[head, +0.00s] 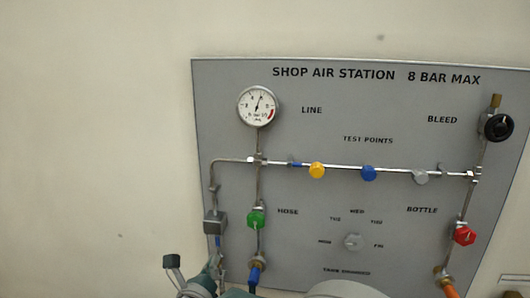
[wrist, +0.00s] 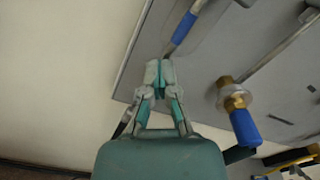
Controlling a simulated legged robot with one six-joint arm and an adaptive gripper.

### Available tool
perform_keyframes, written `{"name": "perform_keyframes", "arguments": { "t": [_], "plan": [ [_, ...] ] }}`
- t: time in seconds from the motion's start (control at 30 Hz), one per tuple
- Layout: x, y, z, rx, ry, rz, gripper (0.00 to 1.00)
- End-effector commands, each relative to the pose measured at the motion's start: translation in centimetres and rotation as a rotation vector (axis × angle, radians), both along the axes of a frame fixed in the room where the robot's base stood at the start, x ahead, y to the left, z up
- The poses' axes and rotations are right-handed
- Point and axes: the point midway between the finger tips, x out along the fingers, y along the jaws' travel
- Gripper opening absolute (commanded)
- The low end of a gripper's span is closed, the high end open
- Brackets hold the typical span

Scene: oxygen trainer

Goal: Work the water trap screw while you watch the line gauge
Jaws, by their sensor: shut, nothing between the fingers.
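The line gauge (head: 258,106) is a white dial at the upper left of the panel. Its needle points nearly straight up, clear of the red band at lower right; its numbers are too small to read. A grey box, apparently the water trap (head: 214,222), sits low on the left pipe with a blue part (head: 218,241) beneath it. In the wrist view a blue sleeve (wrist: 186,27) with a thin metal stem lies just beyond my gripper (wrist: 158,70). My gripper is shut and empty, its tips close to the stem; contact cannot be told. The screw is not clearly distinguishable.
The green hose valve (head: 257,219) stands right of the trap. Below it, a brass fitting (wrist: 232,92) with a blue hose (wrist: 245,128) lies right of my gripper. The red bottle valve (head: 465,236) and black bleed knob (head: 498,127) are far right. Bare wall is left.

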Motion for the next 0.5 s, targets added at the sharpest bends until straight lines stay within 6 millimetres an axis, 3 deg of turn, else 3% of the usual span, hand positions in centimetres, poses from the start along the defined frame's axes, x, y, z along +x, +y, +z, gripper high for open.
{"name": "perform_keyframes", "arguments": {
  "t": [0.5],
  "plan": [
    [0.1, 1.0, -1.0, -0.006, 0.012, 0.001, 0.00]
  ]
}}
